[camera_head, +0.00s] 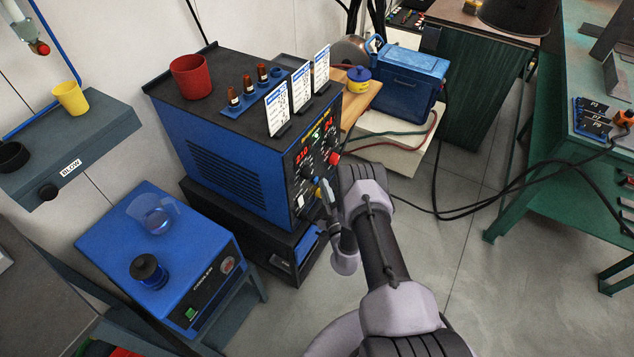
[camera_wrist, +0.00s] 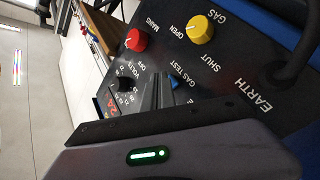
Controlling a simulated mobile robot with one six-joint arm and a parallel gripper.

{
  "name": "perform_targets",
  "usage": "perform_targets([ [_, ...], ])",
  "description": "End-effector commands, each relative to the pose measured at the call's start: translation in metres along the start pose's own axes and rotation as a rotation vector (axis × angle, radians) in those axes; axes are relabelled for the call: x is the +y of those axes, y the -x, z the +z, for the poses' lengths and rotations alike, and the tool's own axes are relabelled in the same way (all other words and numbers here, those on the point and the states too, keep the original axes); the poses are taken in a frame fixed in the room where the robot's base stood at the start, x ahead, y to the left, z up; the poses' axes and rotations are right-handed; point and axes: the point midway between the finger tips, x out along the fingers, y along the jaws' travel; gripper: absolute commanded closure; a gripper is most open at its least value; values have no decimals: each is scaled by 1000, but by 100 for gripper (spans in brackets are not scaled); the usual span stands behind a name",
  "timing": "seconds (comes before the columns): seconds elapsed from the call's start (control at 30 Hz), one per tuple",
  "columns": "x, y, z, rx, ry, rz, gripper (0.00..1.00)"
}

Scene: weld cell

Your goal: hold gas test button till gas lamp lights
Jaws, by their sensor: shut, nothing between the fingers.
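The blue gas test button (camera_wrist: 176,83) shows in the wrist view beside the "GAS TEST" lettering, partly hidden by my gripper. My gripper (camera_wrist: 160,88) is shut and empty, its fingertips close to the panel at the button. I cannot tell whether they touch it. In the head view my gripper (camera_head: 327,191) is at the lower right of the welder's front panel (camera_head: 304,166), partly hidden by my arm. I cannot clearly make out the gas lamp in either view.
In the wrist view, a yellow gas knob (camera_wrist: 201,29), a red mains knob (camera_wrist: 136,40) and a black volts knob (camera_wrist: 124,82) surround the button. The welder (camera_head: 220,170) carries a red cup (camera_head: 191,77) and cards (camera_head: 278,110). Cables (camera_head: 500,165) cross the floor at right.

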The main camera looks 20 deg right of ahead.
Motion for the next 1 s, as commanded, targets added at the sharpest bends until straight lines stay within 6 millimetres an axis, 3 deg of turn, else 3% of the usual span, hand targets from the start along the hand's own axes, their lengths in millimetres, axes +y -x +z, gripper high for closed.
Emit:
perform_targets([
  [1.0,-4,-7,-5,1,-1,2,100],
])
